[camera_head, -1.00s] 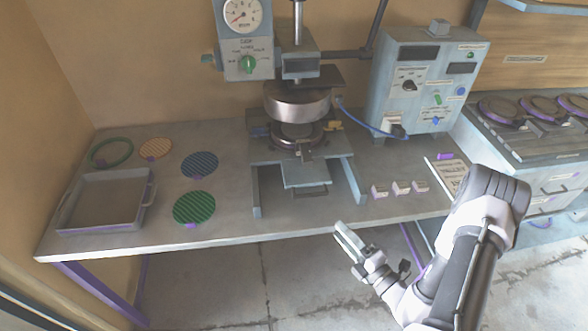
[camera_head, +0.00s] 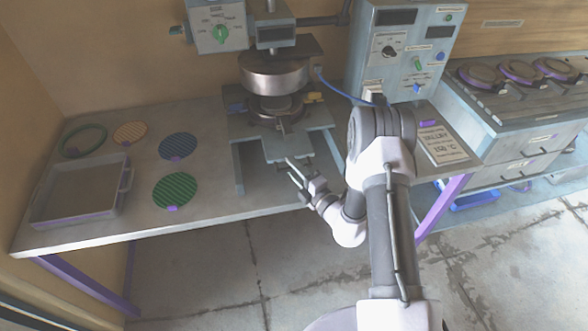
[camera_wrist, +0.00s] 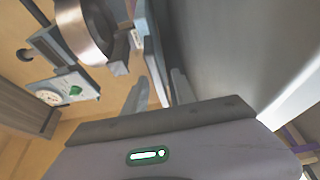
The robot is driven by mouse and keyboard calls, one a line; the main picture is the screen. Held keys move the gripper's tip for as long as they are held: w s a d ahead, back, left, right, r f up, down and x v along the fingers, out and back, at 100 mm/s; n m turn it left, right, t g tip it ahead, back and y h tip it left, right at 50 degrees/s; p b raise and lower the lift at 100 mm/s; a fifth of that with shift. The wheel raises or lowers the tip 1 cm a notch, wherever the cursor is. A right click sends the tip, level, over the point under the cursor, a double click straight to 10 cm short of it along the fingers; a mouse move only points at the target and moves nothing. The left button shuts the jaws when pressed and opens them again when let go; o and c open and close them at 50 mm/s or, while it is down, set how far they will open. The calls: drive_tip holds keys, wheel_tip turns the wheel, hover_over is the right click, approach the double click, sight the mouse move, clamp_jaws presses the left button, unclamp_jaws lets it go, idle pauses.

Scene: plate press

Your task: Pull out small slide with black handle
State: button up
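The small slide is a pale blue-grey plate (camera_head: 285,147) under the press, at the front of its stand. In the head view its black handle is hard to make out behind my gripper. My gripper (camera_head: 286,168) is just in front of the slide's front edge. Its two fingers are apart with nothing seen held between them. In the wrist view my gripper (camera_wrist: 158,88) also shows spread fingers, with a thin grey plate edge (camera_wrist: 153,62) just beyond the gap. I cannot tell whether a finger touches the handle.
The press's round metal cylinder (camera_head: 275,76) stands above the slide. A control box (camera_head: 402,50) is at the back right. A grey tray (camera_head: 122,185) and several round patterned discs lie at the left.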

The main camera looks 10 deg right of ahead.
clamp_jaws()
idle(1.4)
